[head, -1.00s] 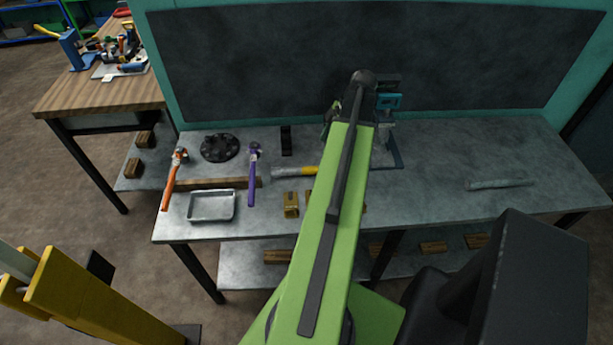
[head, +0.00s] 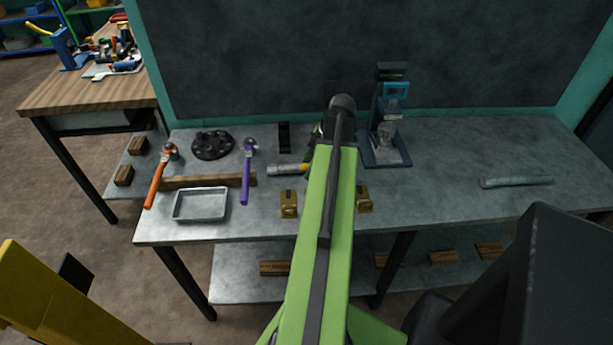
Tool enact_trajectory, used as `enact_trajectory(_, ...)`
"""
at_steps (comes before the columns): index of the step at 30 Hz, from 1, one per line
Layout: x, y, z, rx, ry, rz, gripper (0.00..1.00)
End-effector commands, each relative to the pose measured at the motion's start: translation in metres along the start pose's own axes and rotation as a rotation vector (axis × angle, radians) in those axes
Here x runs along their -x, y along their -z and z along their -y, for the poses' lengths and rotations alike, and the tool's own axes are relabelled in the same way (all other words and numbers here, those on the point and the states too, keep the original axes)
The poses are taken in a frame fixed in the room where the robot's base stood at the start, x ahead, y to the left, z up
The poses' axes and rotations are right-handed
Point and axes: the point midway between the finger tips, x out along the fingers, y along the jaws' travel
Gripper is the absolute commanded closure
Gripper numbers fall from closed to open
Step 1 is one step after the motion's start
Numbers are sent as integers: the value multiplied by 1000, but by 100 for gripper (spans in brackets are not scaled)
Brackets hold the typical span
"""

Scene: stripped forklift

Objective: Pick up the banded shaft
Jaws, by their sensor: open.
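The banded shaft (head: 285,169), a grey rod with a yellow band near its right end, lies on the grey workbench (head: 450,150), just left of my green arm. Its right end comes up to the arm's edge, and part of it may be hidden there. My gripper (head: 314,143) is almost wholly hidden behind my arm; only a dark and green sliver shows, just above the shaft's right end. It is open. I cannot tell whether it touches the shaft.
Left of the shaft are a purple hammer (head: 246,175), an orange hammer (head: 158,180), a wooden bar (head: 205,181), a metal tray (head: 200,204) and a black flange (head: 212,145). Brass blocks (head: 288,204) stand in front. A small press (head: 388,140) stands behind right. A plain rod (head: 515,182) lies right.

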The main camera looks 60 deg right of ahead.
Motion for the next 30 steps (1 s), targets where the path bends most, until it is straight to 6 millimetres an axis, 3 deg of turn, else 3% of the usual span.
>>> enact_trajectory(5, 1, 1, 0, 0, 0, 0, 46)
enact_trajectory(18, 1, 1, 0, 1, 1, 0, 100)
enact_trajectory(30, 3, 2, 0, 1, 1, -1, 100)
